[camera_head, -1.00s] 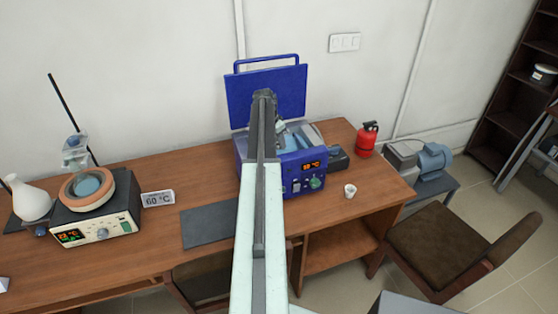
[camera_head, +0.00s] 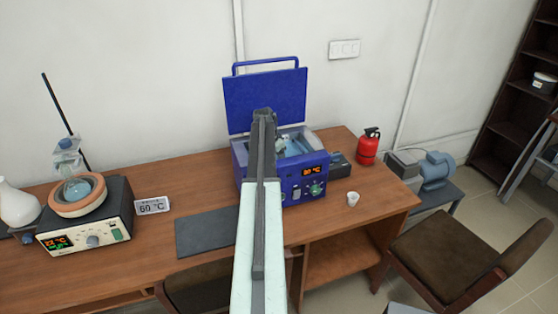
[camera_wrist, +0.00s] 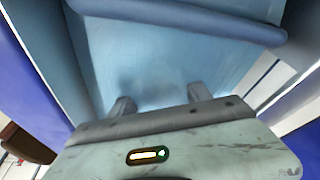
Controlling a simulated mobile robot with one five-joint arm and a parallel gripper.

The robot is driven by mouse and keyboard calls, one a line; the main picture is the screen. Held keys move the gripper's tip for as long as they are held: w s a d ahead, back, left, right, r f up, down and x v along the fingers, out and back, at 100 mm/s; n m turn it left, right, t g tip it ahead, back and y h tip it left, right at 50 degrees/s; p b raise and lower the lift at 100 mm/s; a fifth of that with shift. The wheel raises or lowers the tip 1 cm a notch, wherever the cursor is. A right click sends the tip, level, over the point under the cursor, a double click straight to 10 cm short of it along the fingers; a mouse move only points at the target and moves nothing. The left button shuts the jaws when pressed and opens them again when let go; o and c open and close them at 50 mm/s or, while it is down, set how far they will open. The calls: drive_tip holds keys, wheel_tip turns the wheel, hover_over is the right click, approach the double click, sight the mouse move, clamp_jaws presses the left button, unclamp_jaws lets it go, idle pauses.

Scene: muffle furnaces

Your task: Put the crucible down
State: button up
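A small white cup (camera_head: 352,199), which looks like the crucible, stands upright on the wooden table near its right front edge. It is apart from my gripper. My gripper (camera_wrist: 160,100) shows in the wrist view with its two fingers spread and nothing visible between them. Beyond the fingers is a pale blue, blurred surface with a rounded rim, which seems to be the inside of the blue bath (camera_head: 306,188). In the head view my arm reaches over the open bath and hides part of it, and my gripper is hard to make out there.
The bath's blue lid (camera_head: 265,98) stands open. A red extinguisher (camera_head: 368,146) is right of it. At left are a heater (camera_head: 90,228) with a flask (camera_head: 77,188), and a 60 °C sign (camera_head: 152,206). A dark mat (camera_head: 205,232) lies bare. A chair (camera_head: 450,245) stands at right.

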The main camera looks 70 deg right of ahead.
idle(0.3)
drive_tip(key=p+v, duration=1.2)
drive_tip(key=shift+r, duration=0.2)
drive_tip(key=w+a+n+t, duration=0.1)
drive_tip(key=w+a+n, duration=0.2)
drive_tip(key=w+a, duration=0.65)
drive_tip(key=w+a+n+y, duration=0.1)
drive_tip(key=w+a+n, duration=0.45)
drive_tip(key=a, duration=0.75)
drive_tip(key=w+a+n+t, duration=0.1)
drive_tip(key=w+a+n, duration=0.1)
drive_tip(key=w+a, duration=0.85)
drive_tip(key=s+a+f+n+y, duration=0.1)
drive_tip(key=a+n, duration=1.2)
drive_tip(key=a, duration=3)
drive_tip(key=shift+a+y, duration=0.25)
drive_tip(key=shift+y, duration=0.25)
